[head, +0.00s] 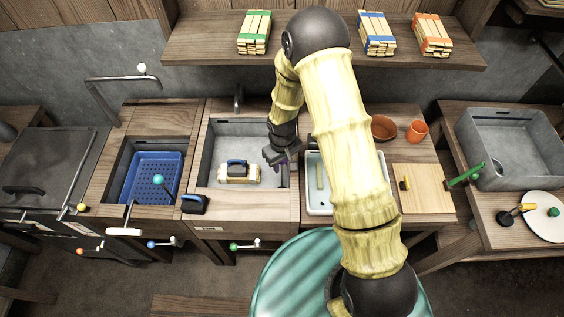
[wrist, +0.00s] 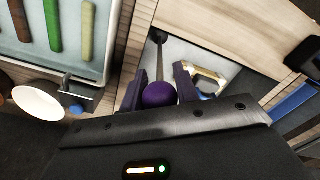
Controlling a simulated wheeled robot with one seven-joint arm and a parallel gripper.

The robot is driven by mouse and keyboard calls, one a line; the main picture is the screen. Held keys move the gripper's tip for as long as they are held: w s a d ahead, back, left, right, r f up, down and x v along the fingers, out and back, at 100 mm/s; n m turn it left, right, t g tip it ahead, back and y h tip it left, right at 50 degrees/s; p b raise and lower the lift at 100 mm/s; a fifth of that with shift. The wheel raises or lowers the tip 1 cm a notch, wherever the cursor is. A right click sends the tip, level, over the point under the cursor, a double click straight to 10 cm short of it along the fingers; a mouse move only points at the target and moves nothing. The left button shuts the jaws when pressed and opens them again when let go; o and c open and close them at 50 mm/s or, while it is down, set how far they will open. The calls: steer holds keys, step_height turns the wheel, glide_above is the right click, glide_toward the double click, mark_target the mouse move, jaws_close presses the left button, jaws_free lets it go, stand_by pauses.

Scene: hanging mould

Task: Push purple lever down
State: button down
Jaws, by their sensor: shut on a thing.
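The purple lever shows in the wrist view as a round purple knob (wrist: 158,94) on a thin dark metal rod (wrist: 159,60). My gripper (wrist: 158,82) has one finger on each side of the knob and is shut on it. In the head view my gripper (head: 279,163) is over the right side of the grey sink. Most of the lever is hidden there by my gripper and wrist.
A tray (head: 320,207) stands to the right. A blue basket (head: 152,176) is to the left. A shelf (head: 330,52) hangs behind.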

mark_target(282, 170)
step_height(282, 170, down, 4)
steer(key=shift+r+b, duration=0.1)
steer(key=shift+b, duration=1.15)
steer(key=shift+s, duration=0.15)
steer(key=c, duration=1.1)
jaws_free()
steer(key=shift+c, duration=0.2)
steer(key=shift+o, duration=0.2)
step_height(282, 170, up, 17)
steer(key=shift+r+b, duration=0.15)
steer(key=shift+b, duration=1.1)
steer(key=shift+d, duration=0.1)
